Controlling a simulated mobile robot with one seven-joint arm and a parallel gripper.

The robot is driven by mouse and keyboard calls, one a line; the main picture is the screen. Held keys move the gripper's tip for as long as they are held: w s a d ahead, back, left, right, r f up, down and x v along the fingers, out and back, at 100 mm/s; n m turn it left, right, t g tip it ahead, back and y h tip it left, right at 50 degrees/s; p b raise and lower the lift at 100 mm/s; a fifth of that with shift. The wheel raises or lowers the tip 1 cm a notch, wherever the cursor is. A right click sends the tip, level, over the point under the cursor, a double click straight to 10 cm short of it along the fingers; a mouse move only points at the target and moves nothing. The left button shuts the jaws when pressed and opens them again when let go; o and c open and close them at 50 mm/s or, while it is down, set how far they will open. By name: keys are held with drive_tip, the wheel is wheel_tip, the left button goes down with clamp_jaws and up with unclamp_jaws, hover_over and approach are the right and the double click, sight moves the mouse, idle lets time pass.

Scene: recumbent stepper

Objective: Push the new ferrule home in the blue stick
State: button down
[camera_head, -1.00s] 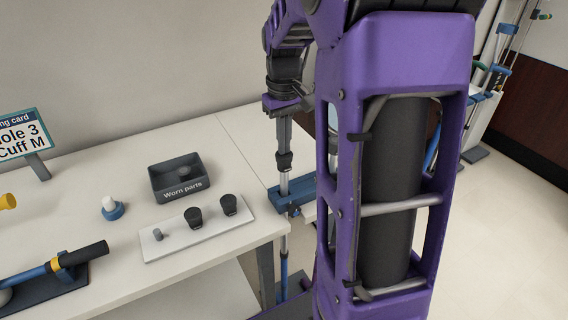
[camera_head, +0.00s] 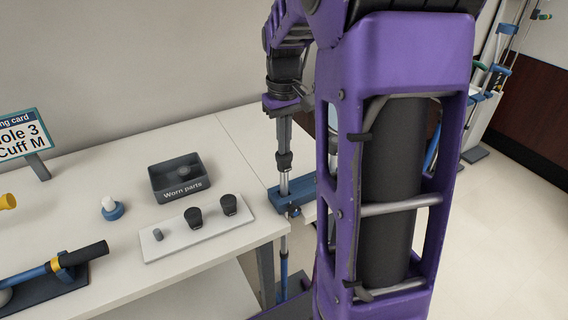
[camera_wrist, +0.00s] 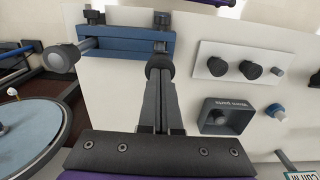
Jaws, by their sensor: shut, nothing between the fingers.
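My gripper (camera_head: 284,147) points straight down with its grey fingers shut and nothing between them. A black ferrule (camera_head: 284,161) sits on the upper end of an upright stick, directly under the fingertips. The tips appear to touch it; how deep it is seated I cannot tell. The stick has a grey upper shaft (camera_head: 284,182) and a blue lower tube (camera_head: 284,268). It stands in a blue clamp (camera_head: 305,192) at the table edge. In the wrist view, the shut fingers (camera_wrist: 160,82) reach to the dark round ferrule (camera_wrist: 158,64), beside the clamp (camera_wrist: 120,42).
On the table are a worn-parts box (camera_head: 180,180) with a piece inside, a white board (camera_head: 165,243) with dark ferrules, a blue-and-white item (camera_head: 112,211) and another blue stick (camera_head: 35,274) lying in a holder. My purple arm blocks the right middle.

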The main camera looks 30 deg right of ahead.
drive_tip(key=shift+f+b, duration=0.4)
drive_tip(key=shift+f, duration=0.2)
idle(0.4)
drive_tip(key=shift+r, duration=0.1)
wheel_tip(320, 180, up, 4)
drive_tip(key=p, duration=0.4)
drive_tip(key=shift+r, duration=0.95)
drive_tip(key=shift+r, duration=0.1)
wheel_tip(320, 180, up, 17)
drive_tip(key=shift+b, duration=0.3)
